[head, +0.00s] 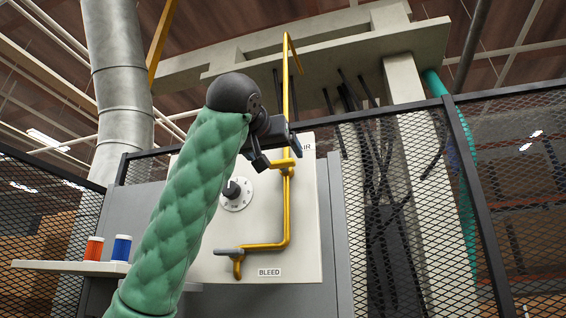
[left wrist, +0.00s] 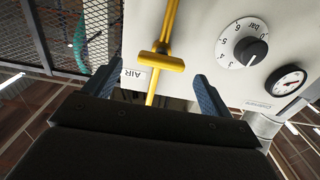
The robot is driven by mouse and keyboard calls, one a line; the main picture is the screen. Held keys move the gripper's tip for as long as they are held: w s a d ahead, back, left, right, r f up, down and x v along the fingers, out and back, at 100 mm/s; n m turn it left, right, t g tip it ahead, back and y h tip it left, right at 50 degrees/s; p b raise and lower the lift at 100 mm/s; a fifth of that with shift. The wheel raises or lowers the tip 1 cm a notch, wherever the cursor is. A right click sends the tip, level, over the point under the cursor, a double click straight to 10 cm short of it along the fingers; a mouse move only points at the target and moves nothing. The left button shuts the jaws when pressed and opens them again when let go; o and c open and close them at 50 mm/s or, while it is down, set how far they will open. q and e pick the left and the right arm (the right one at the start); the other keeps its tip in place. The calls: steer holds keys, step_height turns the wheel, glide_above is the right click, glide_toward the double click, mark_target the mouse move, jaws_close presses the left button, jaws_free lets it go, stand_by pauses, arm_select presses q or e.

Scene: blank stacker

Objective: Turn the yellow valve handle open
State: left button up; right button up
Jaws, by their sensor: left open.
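The yellow valve handle (head: 284,164) is a short bar across the yellow pipe on the pale panel, near the AIR label. It also shows in the left wrist view (left wrist: 158,61), lying across the pipe, just beyond the fingers. My left gripper (head: 277,154) is open, with its fingers just above and around the handle's place in the head view. In the left wrist view its two blue-grey fingers (left wrist: 153,88) stand apart with the pipe between them. No contact with the handle can be made out. My right gripper is not in view.
A dial knob (head: 234,193) sits left of the pipe. A lower grey lever (head: 230,251) is by the BLEED label (head: 269,272). A round gauge (left wrist: 287,81) shows in the wrist view. An orange can (head: 94,248) and a blue can (head: 122,247) stand on a shelf at left.

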mark_target(279, 160)
arm_select(q)
steer(key=p+x, duration=0.1)
steer(key=x, duration=0.3)
steer(key=shift+w+a+r, duration=0.1)
steer(key=shift+w+r, duration=0.05)
steer(key=shift+w+d, duration=0.25)
steer(key=shift+w, duration=0.3)
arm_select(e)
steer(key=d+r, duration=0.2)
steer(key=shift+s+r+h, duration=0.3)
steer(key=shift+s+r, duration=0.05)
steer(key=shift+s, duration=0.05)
arm_select(q)
steer(key=shift+s, duration=0.1)
steer(key=c, duration=1)
